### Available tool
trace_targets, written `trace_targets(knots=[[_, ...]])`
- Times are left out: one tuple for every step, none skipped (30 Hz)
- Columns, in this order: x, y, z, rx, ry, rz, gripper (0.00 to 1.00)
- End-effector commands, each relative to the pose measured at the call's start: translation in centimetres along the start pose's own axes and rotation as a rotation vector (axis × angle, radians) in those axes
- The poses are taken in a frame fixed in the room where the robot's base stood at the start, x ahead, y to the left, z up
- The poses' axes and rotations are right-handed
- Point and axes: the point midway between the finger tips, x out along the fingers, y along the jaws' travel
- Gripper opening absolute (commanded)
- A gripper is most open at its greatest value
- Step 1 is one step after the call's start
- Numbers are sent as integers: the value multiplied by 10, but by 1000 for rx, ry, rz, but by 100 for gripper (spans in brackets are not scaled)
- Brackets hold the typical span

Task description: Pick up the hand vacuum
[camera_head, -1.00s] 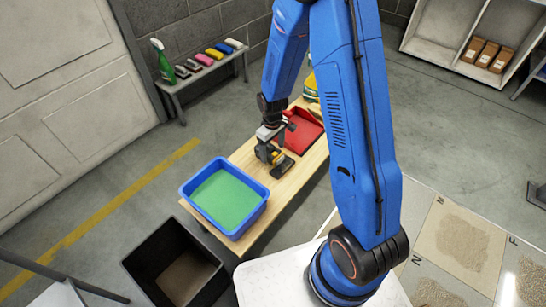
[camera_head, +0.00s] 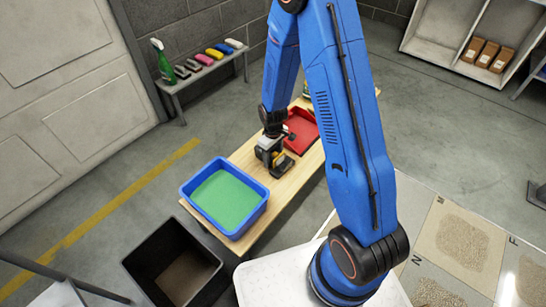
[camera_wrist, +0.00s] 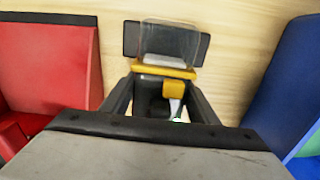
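The hand vacuum (camera_head: 277,158) is on the wooden bench, between the blue tub and the red dustpan. In the wrist view the hand vacuum (camera_wrist: 180,72) shows a dark body, a yellow band and a clear front end over a dark flat piece. My gripper (camera_head: 270,151) is low at its rear part. In the wrist view my gripper (camera_wrist: 160,97) has one finger on each side of the dark body. The fingers look apart, with a gap at the right one; contact at the left one is unclear. The wrist hides the vacuum's rear.
The blue tub (camera_head: 187,191) with a green inside stands at the bench's near end. The red dustpan (camera_head: 303,133) lies close on the other side. A black bin (camera_head: 150,238) stands on the floor. Bare bench wood (camera_head: 283,190) shows beside the vacuum.

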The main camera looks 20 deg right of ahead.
Motion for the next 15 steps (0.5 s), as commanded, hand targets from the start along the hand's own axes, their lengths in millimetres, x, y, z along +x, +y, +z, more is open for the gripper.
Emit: trace_targets(knots=[[0,0,0,0,0,0,19],[0,0,0,0,0,0,12],[0,0,0,0,1,0,11],[0,0,0,0,1,0,11],[0,0,0,0,1,0,11],[0,0,0,0,1,0,11],[0,0,0,0,1,0,11],[0,0,0,0,1,0,11],[-1,0,0,0,1,0,11],[-2,0,0,0,1,1,11],[-3,0,-1,0,1,1,11],[-5,0,-1,0,2,1,11],[-7,0,-1,0,2,1,11],[-9,0,-1,0,2,1,11],[-13,0,-1,0,3,1,11]])
